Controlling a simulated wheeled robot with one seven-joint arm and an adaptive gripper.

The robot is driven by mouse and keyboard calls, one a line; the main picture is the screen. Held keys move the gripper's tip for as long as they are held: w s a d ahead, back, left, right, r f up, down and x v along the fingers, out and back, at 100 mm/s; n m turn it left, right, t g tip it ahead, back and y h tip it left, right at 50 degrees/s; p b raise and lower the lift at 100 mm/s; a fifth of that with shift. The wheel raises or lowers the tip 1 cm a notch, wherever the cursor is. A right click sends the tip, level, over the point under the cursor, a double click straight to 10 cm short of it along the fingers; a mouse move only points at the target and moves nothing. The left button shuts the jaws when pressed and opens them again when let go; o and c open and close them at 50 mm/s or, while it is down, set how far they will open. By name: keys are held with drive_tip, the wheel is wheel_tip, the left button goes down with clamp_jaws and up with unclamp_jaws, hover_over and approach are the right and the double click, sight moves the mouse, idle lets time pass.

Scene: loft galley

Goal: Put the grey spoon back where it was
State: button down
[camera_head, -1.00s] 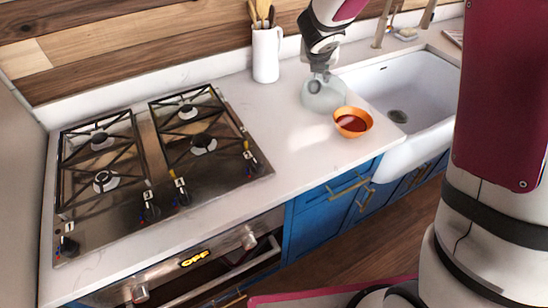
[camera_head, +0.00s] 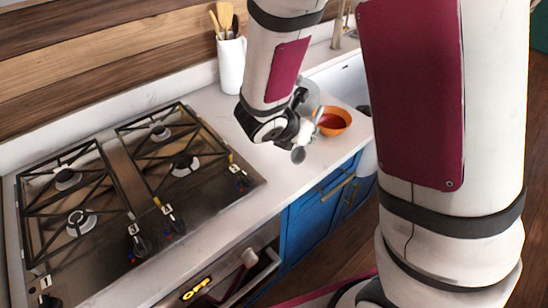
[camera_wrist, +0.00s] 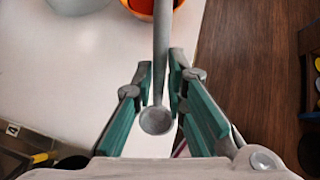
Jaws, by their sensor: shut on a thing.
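The grey spoon is held between the two fingers of my gripper (camera_wrist: 162,76). In the wrist view its round end (camera_wrist: 157,121) points toward the palm and its long shaft runs up past the fingertips. In the head view my gripper (camera_head: 303,136) is above the counter, left of the orange bowl, and the spoon's round end (camera_head: 298,155) hangs just below it. The orange bowl (camera_head: 345,116) holds something red. A pale translucent bowl (camera_head: 312,98) stands behind my gripper, partly hidden.
A gas cooktop (camera_head: 120,180) is on the left. A white jug (camera_head: 231,65) with wooden utensils stands at the wall. The sink (camera_head: 345,80) is partly hidden behind my arm. The counter's front edge and wooden floor (camera_wrist: 240,70) lie right in the wrist view. White counter (camera_head: 225,135) between cooktop and jug is clear.

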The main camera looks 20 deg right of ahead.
drive_tip(key=s+d+f+m+g+h+b, duration=0.1)
drive_tip(key=s+d+f+m+g, duration=0.15)
drive_tip(key=s, duration=0.35)
drive_tip(key=shift+t, duration=0.25)
drive_tip(key=shift+w+a+f+b, duration=0.25)
drive_tip(key=shift+w+a+f, duration=0.45)
drive_tip(key=shift+w, duration=1.75)
drive_tip(key=shift+w+a+f+b, duration=0.3)
drive_tip(key=shift+w+a+f, duration=0.4)
drive_tip(key=shift+w, duration=1.7)
drive_tip(key=shift+w+a+f+b, duration=0.25)
drive_tip(key=shift+w+a+f, duration=0.45)
drive_tip(key=shift+w, duration=1.75)
drive_tip(key=c, duration=1.6)
unclamp_jaws()
drive_tip(key=shift+f, duration=0.1)
